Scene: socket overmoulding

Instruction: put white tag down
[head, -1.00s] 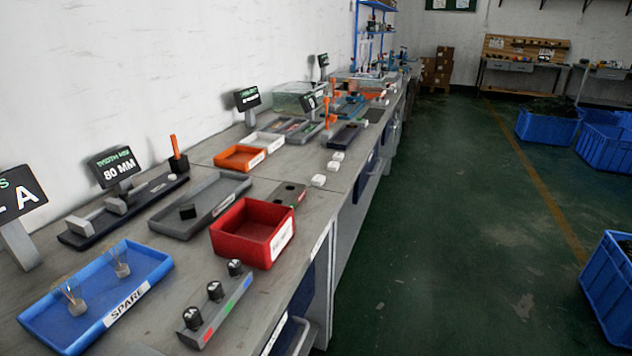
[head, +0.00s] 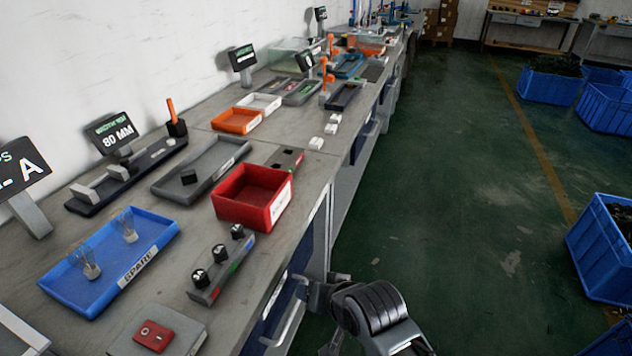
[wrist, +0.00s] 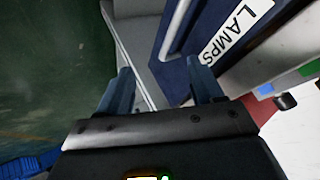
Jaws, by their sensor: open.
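My gripper (wrist: 163,86) is open in the wrist view, with two dark fingers apart and nothing between them. It faces the bench front, near a dark blue drawer front with a white LAMPS label (wrist: 236,32). In the head view my arm (head: 372,308) shows at the lower middle, beside the bench edge; the fingers are not clear there. I cannot pick out a white tag for certain in either view. Several small white blocks (head: 317,143) lie on the bench near its front edge, far from my gripper.
The bench holds a red bin (head: 252,196), a blue SPARE tray (head: 150,262), a grey tray (head: 203,168), a knob block (head: 222,268) and a red-button box (head: 155,337). Drawer handles (head: 287,325) stick out in front. Green floor is free to the right, before blue crates (head: 600,245).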

